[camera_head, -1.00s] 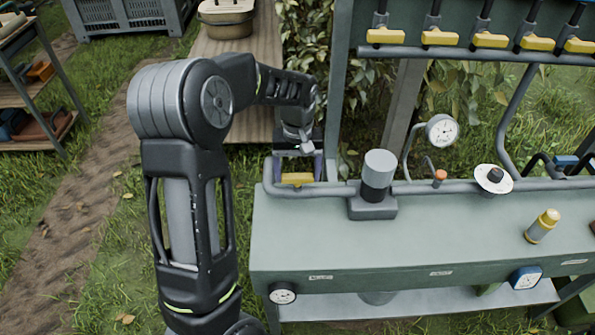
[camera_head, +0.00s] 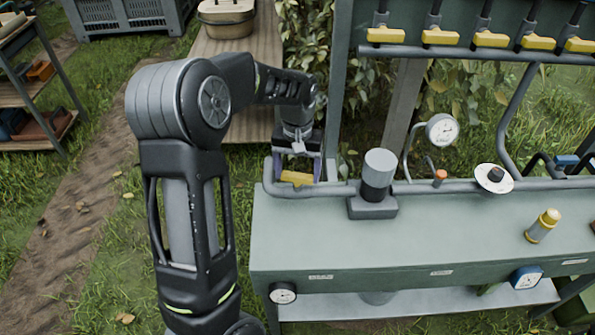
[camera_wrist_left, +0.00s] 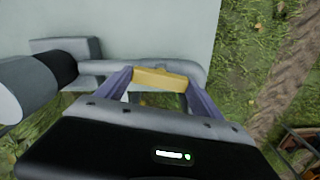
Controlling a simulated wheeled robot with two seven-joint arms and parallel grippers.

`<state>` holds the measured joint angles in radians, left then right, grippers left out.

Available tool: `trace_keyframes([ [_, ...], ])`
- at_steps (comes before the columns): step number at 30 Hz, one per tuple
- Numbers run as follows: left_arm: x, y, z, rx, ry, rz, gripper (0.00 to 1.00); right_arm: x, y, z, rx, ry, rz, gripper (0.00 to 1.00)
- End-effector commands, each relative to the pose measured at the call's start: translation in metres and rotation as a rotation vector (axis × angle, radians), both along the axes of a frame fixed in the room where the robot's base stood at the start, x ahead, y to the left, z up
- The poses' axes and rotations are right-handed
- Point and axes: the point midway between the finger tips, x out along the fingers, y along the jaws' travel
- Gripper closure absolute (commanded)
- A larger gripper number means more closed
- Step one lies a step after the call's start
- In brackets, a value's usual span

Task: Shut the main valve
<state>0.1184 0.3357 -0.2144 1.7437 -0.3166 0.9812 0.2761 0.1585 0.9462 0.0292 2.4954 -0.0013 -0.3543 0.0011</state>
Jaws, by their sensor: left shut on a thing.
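The main valve's yellow handle (camera_head: 297,178) sits on the grey pipe at the left end of the green bench. My left gripper (camera_head: 299,170) reaches down onto it from behind, one finger at each side. In the left wrist view the yellow handle (camera_wrist_left: 160,79) lies between the two purple-grey fingers (camera_wrist_left: 158,88), which are shut on its ends. The handle looks roughly in line with the pipe, slightly tilted. The valve body under the handle is mostly hidden. My right gripper is not in view.
A grey pump (camera_head: 377,185) stands just right of the valve. A pressure gauge (camera_head: 442,130), a white disc with a black knob (camera_head: 494,178) and a yellow-capped cylinder (camera_head: 542,226) are further right. Several yellow-handled valves (camera_head: 440,38) line the upper rail. Grass lies left of the bench.

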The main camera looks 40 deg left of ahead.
Motion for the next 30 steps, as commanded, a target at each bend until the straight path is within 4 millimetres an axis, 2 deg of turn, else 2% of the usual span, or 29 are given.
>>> trace_keyframes([
  [30, 0.0006, 0.0005, 0.0009, 0.001, -0.003, -0.948, 0.64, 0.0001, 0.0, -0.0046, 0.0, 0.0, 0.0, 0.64],
])
